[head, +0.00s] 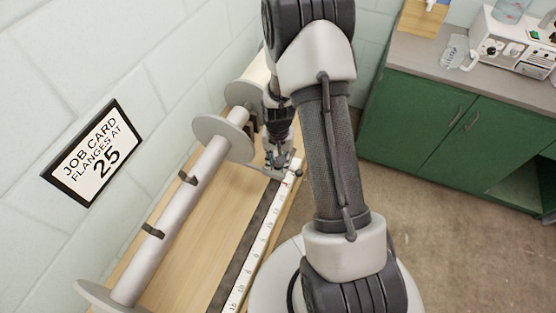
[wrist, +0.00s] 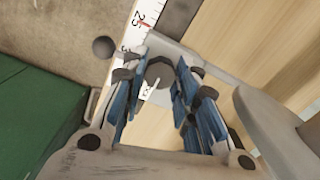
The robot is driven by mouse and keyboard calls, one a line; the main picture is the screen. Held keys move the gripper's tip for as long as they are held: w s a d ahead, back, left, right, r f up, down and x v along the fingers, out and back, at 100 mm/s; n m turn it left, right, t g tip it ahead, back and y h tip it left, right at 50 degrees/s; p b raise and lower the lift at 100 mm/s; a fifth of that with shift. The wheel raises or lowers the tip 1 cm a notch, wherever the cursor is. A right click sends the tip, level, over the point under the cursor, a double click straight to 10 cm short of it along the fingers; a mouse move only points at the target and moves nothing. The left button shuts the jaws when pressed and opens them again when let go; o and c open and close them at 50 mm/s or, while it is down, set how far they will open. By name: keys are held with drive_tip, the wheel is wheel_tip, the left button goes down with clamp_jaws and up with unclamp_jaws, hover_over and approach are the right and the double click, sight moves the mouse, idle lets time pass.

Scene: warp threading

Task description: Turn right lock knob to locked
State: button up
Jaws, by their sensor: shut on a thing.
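My gripper (wrist: 162,68) points down over the ruler's far end, its blue-padded fingers around a grey round lock knob (wrist: 158,73). In the head view, my gripper (head: 279,158) is beside the right-hand flange and hides the knob. The knob sits on a light grey plate (wrist: 182,52). A small white mark shows beside the knob between the fingers; I cannot tell its setting. A dark ball (wrist: 103,46) sticks out beside the plate and also shows in the head view (head: 298,173).
A white ruler (head: 262,238) runs along the wooden bench (head: 190,243); its 25 mark has a red line in the wrist view. A roller (head: 180,210) with grey flanges lies along the wall. A job card (head: 95,152) reads "flanges at 25". Green cabinets (head: 420,120) stand right.

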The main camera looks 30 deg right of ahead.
drive_tip(key=shift+m, duration=0.4)
drive_tip(key=o, duration=1.1)
drive_tip(key=shift+r, duration=0.1)
wheel_tip(320, 180, up, 12)
drive_tip(key=shift+f, duration=0.1)
idle(0.4)
